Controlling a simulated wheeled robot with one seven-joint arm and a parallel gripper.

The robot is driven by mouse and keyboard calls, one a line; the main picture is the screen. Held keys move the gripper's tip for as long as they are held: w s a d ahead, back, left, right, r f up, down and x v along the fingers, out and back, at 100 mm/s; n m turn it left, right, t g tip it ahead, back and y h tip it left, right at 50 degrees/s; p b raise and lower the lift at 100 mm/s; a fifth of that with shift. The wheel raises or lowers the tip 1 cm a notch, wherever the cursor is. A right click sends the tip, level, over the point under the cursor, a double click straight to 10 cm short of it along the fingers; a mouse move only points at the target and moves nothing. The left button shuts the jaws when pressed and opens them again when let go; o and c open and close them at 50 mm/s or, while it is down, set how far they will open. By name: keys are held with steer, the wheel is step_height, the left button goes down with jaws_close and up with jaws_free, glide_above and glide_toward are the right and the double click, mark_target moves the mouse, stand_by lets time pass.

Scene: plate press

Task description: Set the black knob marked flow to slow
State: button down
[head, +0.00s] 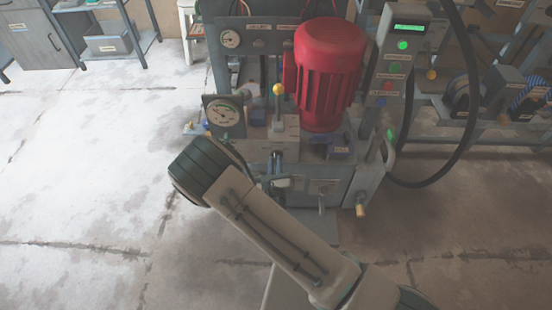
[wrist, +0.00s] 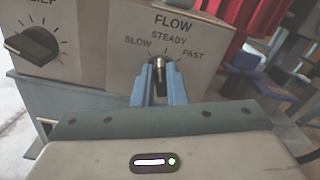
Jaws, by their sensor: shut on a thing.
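The black flow knob (wrist: 159,72) sits on a beige panel (wrist: 120,55) in the wrist view, below the printed words SLOW, STEADY and FAST. SLOW is at the left, STEADY at the top, FAST at the right. The knob's light pointer line stands upright, toward STEADY. My gripper (wrist: 160,85) has its two blue fingers on either side of the knob and is shut on it. The lower part of the knob is hidden between the fingers.
A second black knob (wrist: 32,44), with its label partly cut off, is left of the flow knob. A red motor (head: 328,70) stands on the press. A control box (head: 398,60) with lit green parts and a hanging black cable are at its right. Open floor lies to the left.

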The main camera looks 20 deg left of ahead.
steer(key=n+p, duration=0.2)
steer(key=n, duration=0.1)
steer(key=shift+s+a, duration=0.1)
steer(key=shift+f+n+p, duration=0.2)
steer(key=shift+n+p, duration=0.7)
steer(key=shift+n, duration=0.2)
steer(key=shift+a, duration=0.1)
steer(key=c, duration=1.5)
jaws_free()
steer(key=shift+o, duration=0.2)
steer(key=p+v, duration=0.2)
steer(key=v, duration=1.2)
steer(key=shift+p, duration=0.3)
steer(key=shift+a, duration=0.1)
